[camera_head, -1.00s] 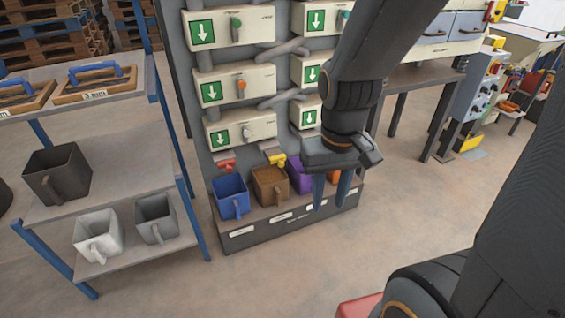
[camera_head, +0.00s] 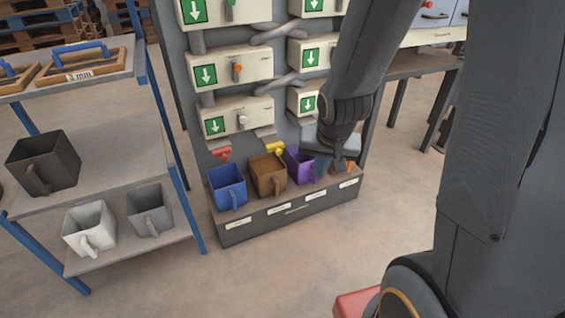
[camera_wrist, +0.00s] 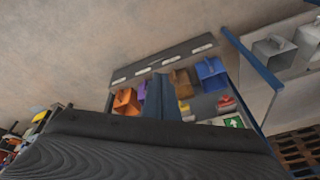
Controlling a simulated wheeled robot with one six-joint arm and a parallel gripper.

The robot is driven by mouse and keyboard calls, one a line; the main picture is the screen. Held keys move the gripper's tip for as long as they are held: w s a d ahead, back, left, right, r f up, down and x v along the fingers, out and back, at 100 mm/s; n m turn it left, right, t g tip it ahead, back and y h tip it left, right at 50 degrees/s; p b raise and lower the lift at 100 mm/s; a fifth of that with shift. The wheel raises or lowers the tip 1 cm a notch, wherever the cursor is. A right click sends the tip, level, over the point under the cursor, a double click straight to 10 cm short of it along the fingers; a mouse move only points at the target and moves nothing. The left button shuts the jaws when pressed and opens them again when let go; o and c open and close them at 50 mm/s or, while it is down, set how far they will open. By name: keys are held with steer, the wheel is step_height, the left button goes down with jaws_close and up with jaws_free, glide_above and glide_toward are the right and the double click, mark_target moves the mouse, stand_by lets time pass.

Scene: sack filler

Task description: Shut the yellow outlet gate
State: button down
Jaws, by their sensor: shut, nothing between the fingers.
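The yellow outlet gate (camera_head: 274,149) sticks out under a chute low on the filler, above the brown square cup (camera_head: 268,176). It also shows in the wrist view (camera_wrist: 184,107), just right of my fingers. My gripper (camera_head: 320,172) is shut and empty, pointing down in front of the filler. In the head view it is to the right of the yellow gate, by the purple cup (camera_head: 299,164), and apart from the gate. In the wrist view its fingers lie between the purple and brown cups. Whether the gate is fully open cannot be told.
A red gate (camera_head: 221,153) sits left of the yellow one, above the blue cup (camera_head: 228,186). An orange cup (camera_head: 346,166) is partly hidden by my gripper. A shelf rack (camera_head: 120,165) with cups stands at the left. The floor in front is clear.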

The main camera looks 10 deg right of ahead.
steer(key=w+d+f+m+t+y+b, duration=0.1)
steer(key=w+f+m+t+y+b, duration=0.2)
steer(key=w+f+m+t+b, duration=0.7)
steer(key=w+f+m+b, duration=0.1)
steer(key=w+f+b, duration=0.2)
steer(key=w+f, duration=0.6)
steer(key=shift+w+f+m, duration=0.3)
steer(key=shift+w, duration=0.25)
steer(key=shift+d, duration=0.1)
steer(key=b, duration=0.3)
glide_toward(280, 153)
steer(key=x, duration=0.5)
steer(key=shift+s+f, duration=0.15)
steer(key=shift+f, duration=0.15)
steer(key=shift+w, duration=0.65)
